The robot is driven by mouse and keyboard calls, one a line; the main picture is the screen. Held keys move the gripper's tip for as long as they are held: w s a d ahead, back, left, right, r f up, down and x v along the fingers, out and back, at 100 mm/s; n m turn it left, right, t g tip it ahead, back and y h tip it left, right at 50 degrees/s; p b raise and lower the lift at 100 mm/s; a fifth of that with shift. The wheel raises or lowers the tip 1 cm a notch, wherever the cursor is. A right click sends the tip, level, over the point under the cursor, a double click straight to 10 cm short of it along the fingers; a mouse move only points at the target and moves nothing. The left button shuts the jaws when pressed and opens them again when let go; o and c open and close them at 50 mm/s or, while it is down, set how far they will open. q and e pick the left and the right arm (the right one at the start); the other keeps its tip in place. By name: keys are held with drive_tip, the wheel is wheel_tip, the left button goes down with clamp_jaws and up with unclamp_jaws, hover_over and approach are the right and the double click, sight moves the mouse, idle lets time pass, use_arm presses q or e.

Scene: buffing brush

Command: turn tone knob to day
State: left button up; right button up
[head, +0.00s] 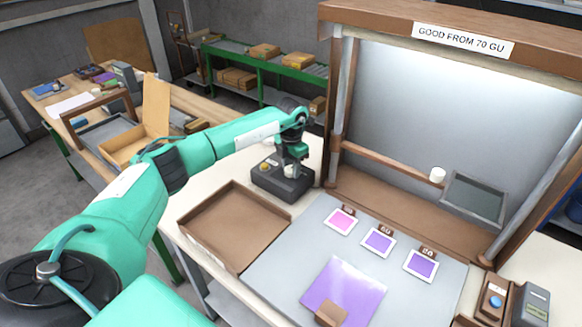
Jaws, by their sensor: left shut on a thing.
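A dark control box (284,188) stands on the pale bench, left of the lit booth. It carries a yellow button (265,167) and a pale knob (290,171). My left gripper (291,164) points down over the box and is shut on the knob. The fingers hide most of the knob, so its setting and any day marking cannot be read. My right gripper is not in view.
The booth's brown post (335,110) rises close right of the box. A brown tray (236,222) lies in front. Sample cards (378,242) and a purple panel (345,290) with a brown block (331,313) lie on the grey mat.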

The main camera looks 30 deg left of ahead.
sight(291, 168)
use_arm(q)
drive_tip(key=o, duration=1)
drive_tip(key=shift+r, duration=0.15)
wheel_tip(291, 168, up, 14)
drive_tip(key=b, duration=0.3)
drive_tip(key=shift+f, duration=0.2)
